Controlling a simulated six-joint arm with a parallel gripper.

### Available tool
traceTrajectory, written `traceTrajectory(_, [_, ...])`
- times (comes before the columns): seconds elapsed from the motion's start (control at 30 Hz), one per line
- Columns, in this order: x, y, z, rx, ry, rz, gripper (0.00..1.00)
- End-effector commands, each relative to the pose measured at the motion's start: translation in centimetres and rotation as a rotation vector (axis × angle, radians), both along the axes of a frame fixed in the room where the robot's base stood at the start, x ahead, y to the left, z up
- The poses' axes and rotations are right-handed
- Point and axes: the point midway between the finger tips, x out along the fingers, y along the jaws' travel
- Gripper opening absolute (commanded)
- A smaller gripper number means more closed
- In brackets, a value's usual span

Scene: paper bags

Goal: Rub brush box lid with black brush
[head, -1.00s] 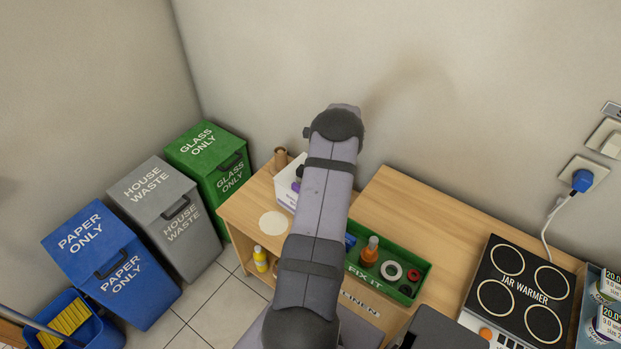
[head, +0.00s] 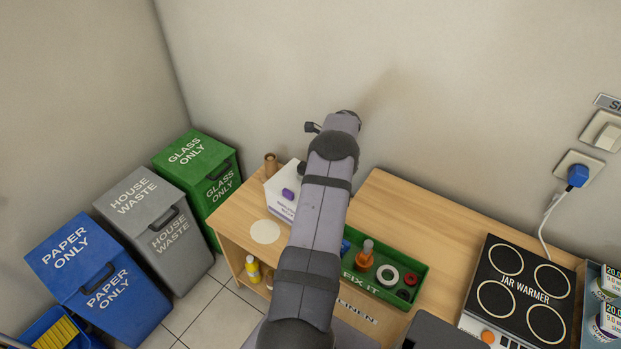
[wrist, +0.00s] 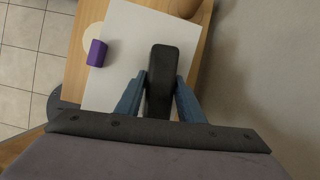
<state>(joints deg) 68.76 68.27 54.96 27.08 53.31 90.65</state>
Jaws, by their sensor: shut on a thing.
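My gripper (wrist: 161,84) is shut on the black brush (wrist: 161,68), with one blue-grey finger on each side of it. The brush lies over the white lid of the brush box (wrist: 118,55) in the wrist view. I cannot tell whether it touches the lid. A small purple block (wrist: 97,53) is on the left part of the lid, apart from the brush. In the head view the white box (head: 279,206) stands on the wooden counter, partly behind my arm, and the purple block (head: 288,195) shows on it. My arm hides the gripper's fingers there.
A green FIX IT tray (head: 417,303) with tape and an orange bottle is right of my arm. A brown roll (head: 270,163) stands behind the box, and a pale round mat (head: 265,232) lies in front. The jar warmer (head: 520,290) is far right; bare counter lies between.

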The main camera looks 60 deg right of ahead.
Motion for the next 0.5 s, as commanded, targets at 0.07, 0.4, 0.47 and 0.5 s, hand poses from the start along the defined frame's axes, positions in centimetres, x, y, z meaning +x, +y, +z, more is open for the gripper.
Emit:
traceTrajectory(0.07, [0.0, -0.8, -0.4, -0.003, -0.002, 0.001, 0.17])
traceTrajectory(0.4, [-0.1, -1.9, 0.1, 0.000, 0.000, 0.001, 0.17])
traceTrajectory(0.47, [-0.1, -1.9, 0.2, 0.000, 0.000, 0.001, 0.17])
traceTrajectory(0.5, [-0.2, -1.9, 0.2, 0.000, 0.000, 0.001, 0.17])
